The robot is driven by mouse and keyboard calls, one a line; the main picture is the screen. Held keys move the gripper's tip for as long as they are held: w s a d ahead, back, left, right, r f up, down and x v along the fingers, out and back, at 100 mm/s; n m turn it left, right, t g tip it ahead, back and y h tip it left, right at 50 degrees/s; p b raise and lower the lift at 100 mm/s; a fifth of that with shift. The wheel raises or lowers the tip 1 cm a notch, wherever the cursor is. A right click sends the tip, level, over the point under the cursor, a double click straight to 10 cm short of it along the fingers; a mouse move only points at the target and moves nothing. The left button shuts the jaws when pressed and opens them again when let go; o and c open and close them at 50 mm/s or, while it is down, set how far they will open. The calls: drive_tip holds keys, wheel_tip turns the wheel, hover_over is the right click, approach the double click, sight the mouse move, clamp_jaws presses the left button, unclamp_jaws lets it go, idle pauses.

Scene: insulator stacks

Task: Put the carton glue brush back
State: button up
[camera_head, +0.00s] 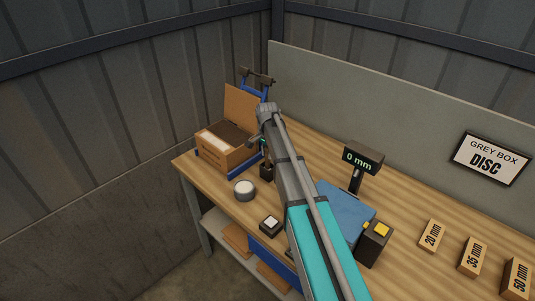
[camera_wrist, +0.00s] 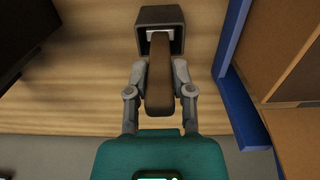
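The glue brush (camera_wrist: 160,85) shows a brown handle, with a pale part at its far end. That end lies within the outline of a dark square holder (camera_wrist: 174,15); how deep it sits I cannot tell. My gripper (camera_wrist: 160,75) has a finger against each side of the handle, shut on it. In the head view, my gripper (camera_head: 262,140) is just right of the open carton (camera_head: 240,156), above the small dark holder (camera_head: 266,173). The brush is mostly hidden there by my arm.
The carton stands on a blue frame (camera_head: 214,168) at the bench's left end. A round grey-white roll (camera_head: 244,190) and a small dark box with a white top (camera_head: 270,225) are in front. A 0 mm display (camera_head: 363,158), a blue block (camera_head: 345,207) and labelled wooden blocks (camera_head: 432,236) are right.

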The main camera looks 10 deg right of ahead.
drive_tip(key=o, duration=0.4)
drive_tip(key=shift+r, duration=0.15)
wheel_tip(320, 180, up, 12)
drive_tip(key=p, duration=1.2)
drive_tip(key=shift+w, duration=0.1)
idle(0.8)
drive_tip(key=s+n, duration=0.3)
drive_tip(key=s, duration=0.6)
drive_tip(key=s+n, duration=0.4)
drive_tip(key=s, duration=0.6)
drive_tip(key=s+n, duration=0.3)
drive_tip(key=s, duration=0.7)
drive_tip(key=shift+s+d+n, duration=0.1)
drive_tip(key=shift+n, duration=0.3)
